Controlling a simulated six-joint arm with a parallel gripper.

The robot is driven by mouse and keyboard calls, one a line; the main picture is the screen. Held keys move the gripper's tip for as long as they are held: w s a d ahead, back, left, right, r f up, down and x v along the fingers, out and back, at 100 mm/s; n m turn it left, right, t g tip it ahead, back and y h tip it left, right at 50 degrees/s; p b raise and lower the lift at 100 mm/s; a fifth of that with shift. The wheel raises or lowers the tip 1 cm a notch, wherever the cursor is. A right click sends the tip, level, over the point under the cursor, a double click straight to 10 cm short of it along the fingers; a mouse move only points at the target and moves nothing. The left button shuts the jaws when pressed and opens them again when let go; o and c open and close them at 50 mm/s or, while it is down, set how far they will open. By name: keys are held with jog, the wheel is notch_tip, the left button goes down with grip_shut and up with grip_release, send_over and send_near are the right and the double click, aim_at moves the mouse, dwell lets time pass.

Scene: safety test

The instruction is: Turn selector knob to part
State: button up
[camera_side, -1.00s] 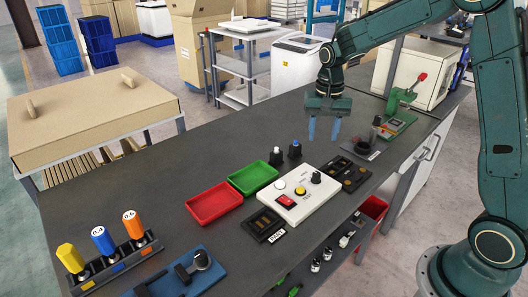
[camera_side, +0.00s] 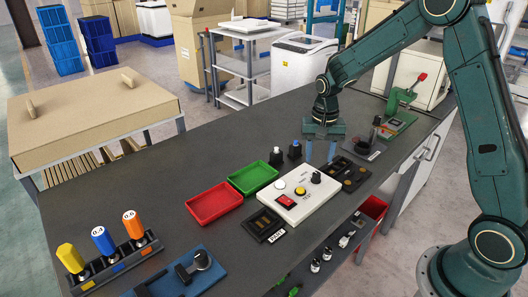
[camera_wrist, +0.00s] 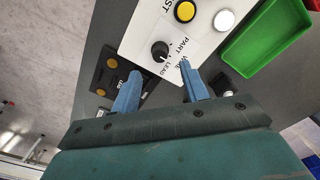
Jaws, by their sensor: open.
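The selector knob (camera_side: 316,177) is a small black knob on the white test panel (camera_side: 290,207). In the wrist view the knob (camera_wrist: 160,50) shows a white mark on its lower edge, toward a label that looks like LEAD; a PART label (camera_wrist: 184,46) lies to its right. The exact setting is too small to be sure of. My gripper (camera_side: 320,152) is open and empty, with its blue fingers pointing down above and behind the knob. In the wrist view my fingertips (camera_wrist: 160,70) are on either side of the space just below the knob, apart from it.

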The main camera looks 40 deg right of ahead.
aim_at(317, 173)
jog(key=shift+f, duration=3.45)
grip_shut()
